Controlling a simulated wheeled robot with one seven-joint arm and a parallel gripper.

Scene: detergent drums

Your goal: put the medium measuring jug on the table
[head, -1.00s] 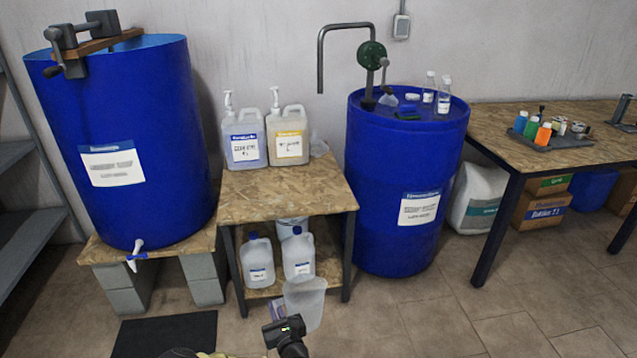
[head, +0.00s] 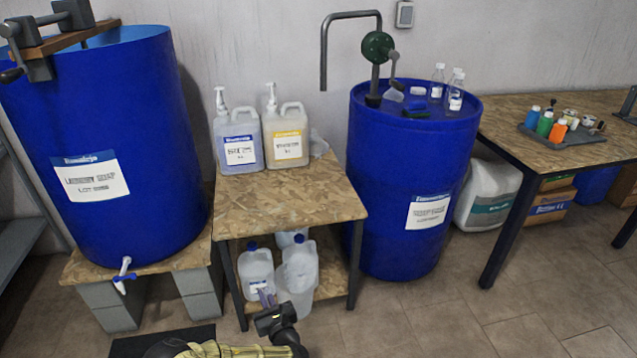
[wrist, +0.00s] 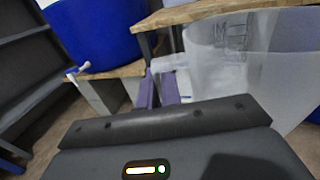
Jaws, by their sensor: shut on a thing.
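A translucent measuring jug (head: 294,299) with scale marks hangs upright in front of the small wooden table's lower shelf. It fills the right of the wrist view (wrist: 245,75). My gripper (head: 266,298) is shut on its handle side; its purple fingers (wrist: 157,90) show left of the jug's body. The fingers partly hide the grip. The small chipboard table (head: 285,205) stands just beyond the jug, its top higher than my gripper. A longer chipboard table (head: 510,125) stands at the right.
A tray of bottles (head: 560,137) occupies the right table.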

